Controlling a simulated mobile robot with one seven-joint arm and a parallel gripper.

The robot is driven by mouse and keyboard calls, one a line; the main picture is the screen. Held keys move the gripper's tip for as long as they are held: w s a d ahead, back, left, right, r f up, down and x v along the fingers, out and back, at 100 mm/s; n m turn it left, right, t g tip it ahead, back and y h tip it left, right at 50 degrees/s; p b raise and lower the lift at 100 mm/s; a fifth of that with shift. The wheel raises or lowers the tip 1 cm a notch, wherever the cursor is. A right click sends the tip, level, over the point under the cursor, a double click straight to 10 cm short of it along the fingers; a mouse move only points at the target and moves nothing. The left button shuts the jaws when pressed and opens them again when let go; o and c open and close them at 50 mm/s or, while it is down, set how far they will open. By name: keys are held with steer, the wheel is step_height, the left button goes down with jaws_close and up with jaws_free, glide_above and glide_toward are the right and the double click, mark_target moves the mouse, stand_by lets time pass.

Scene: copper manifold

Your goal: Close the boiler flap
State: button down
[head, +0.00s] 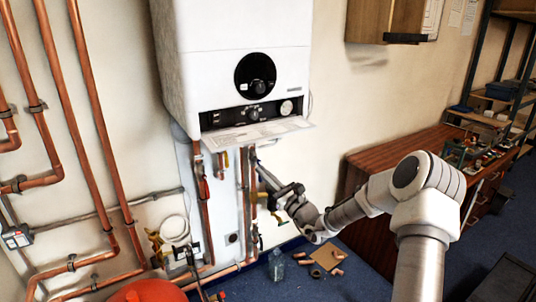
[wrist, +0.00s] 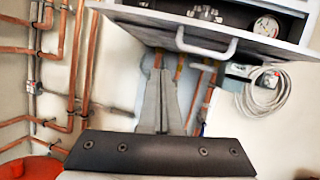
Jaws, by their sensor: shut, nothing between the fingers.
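The white boiler (head: 240,50) hangs on the wall in the head view. Its flap (head: 258,136) is open and juts out from the bottom edge, showing the dark control strip with a knob and a round gauge (head: 286,107). In the wrist view the flap (wrist: 150,27) spans the top, with a white curved handle (wrist: 206,46). My gripper (head: 256,162) is shut and empty, just below the flap. In the wrist view its fingertips (wrist: 158,62) lie together near the flap's lower edge in the picture; I cannot tell whether they touch it.
Copper pipes (head: 204,205) run down below the boiler, with more on the left wall. A wooden bench (head: 400,150) stands at the right. A red round object (head: 150,291) is at the bottom left. Loose pipe fittings lie on a board (head: 325,259) on the floor.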

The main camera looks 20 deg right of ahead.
mark_target(263, 138)
steer(key=w+d+f+m+t+h, duration=0.2)
steer(key=d+m+h, duration=0.2)
steer(key=d, duration=0.1)
steer(key=w+a+r, duration=0.1)
steer(key=w+r, duration=0.4)
steer(key=shift+a+r, duration=0.25)
steer(key=shift+d+r+p, duration=0.1)
steer(key=shift+p, duration=0.25)
